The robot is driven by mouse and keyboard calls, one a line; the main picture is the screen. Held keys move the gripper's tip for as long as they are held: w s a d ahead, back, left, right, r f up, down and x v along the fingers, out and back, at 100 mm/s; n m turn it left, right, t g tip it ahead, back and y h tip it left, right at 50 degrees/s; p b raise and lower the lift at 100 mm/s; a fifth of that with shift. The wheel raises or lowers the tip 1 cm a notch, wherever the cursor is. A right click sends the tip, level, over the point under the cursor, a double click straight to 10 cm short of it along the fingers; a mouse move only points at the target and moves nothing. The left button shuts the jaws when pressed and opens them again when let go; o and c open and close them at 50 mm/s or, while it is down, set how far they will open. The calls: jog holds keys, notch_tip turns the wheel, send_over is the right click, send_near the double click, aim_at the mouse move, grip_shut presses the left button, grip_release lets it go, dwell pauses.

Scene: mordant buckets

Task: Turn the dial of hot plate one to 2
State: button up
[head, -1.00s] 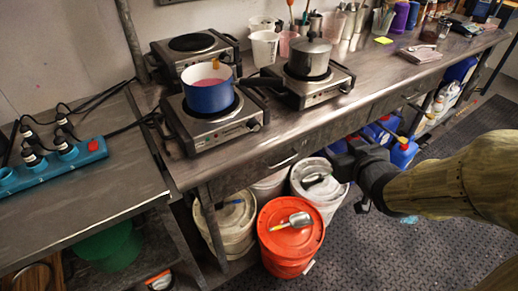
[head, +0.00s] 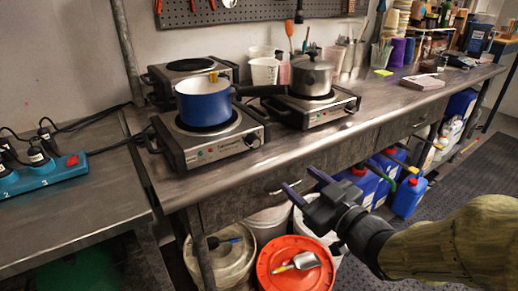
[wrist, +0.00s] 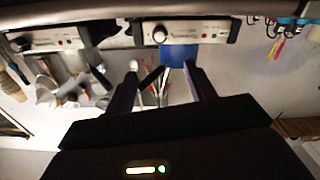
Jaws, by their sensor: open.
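A hot plate (head: 212,142) with a blue pot (head: 205,103) stands at the front left of the bench. Its dial (head: 252,141) is at the right of its front panel, and also shows in the upside-down wrist view (wrist: 160,34). A second hot plate (head: 325,106) with a steel saucepan (head: 312,76) stands to the right, its dial (head: 350,106) on the front. A third hot plate (head: 164,72) is behind. I cannot read which is one, nor the dial settings. My gripper (head: 305,186) is open and empty, in front of the bench edge, apart from the dials.
The saucepan handle (head: 262,90) reaches toward the blue pot. A blue power strip (head: 45,174) lies on the left table. Below the bench are an orange-lidded bucket (head: 290,283), white buckets and blue jugs (head: 408,195). The bench front right of the plates is clear.

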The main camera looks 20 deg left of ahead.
jog(key=p, duration=0.2)
send_near(256, 144)
jog(key=x, duration=0.8)
jog(key=shift+w+a, duration=0.25)
jog(key=c, duration=1)
